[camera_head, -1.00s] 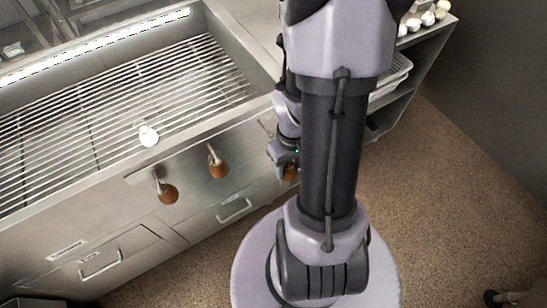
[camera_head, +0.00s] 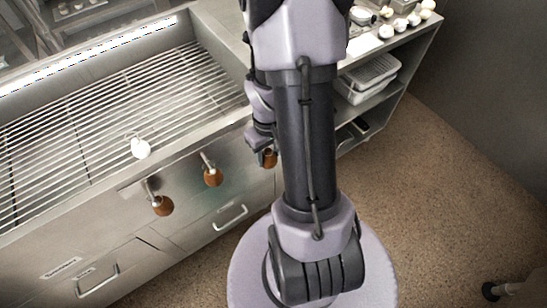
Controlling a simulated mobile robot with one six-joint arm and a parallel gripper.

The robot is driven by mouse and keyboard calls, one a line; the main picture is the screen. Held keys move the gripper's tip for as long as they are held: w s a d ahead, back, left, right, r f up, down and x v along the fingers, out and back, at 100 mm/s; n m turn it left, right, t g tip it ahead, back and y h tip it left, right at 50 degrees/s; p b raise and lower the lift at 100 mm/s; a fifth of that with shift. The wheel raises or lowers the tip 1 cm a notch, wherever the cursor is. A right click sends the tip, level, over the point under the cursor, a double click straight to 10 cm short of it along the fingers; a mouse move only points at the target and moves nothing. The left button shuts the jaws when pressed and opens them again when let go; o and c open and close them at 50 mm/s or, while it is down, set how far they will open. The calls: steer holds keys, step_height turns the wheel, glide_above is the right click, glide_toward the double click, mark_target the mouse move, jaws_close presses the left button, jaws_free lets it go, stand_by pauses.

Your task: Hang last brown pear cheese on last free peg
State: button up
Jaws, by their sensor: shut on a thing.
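Two brown pear cheeses hang by pale cords from pegs on the steel front: one at the left (camera_head: 162,206), one in the middle (camera_head: 213,177). A third brown pear cheese (camera_head: 269,159) shows at the lower end of my gripper (camera_head: 264,145), right of the hanging two and close to the steel front. My gripper is shut on it. My arm hides part of the gripper and of this cheese, so I cannot tell whether its cord touches a peg. No free peg shows clearly; the spot behind the gripper is covered.
A white pear-shaped cheese (camera_head: 140,148) lies at the front edge of the slatted rack (camera_head: 90,120). Drawers with handles (camera_head: 98,282) are below. At right, a shelf unit holds white baskets (camera_head: 368,78), with several pale round items (camera_head: 414,18) on top. Open floor lies at right.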

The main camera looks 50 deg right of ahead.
steer(key=shift+w+d+f, duration=0.15)
steer(key=shift+w+d, duration=0.05)
steer(key=shift+w, duration=0.55)
steer(key=shift+w+d+f, duration=0.15)
steer(key=shift+w, duration=0.65)
steer(key=shift+w+d+f, duration=0.15)
steer(key=shift+w+d, duration=0.05)
steer(key=shift+w, duration=0.55)
steer(key=o, duration=1.5)
steer(key=shift+o, duration=0.2)
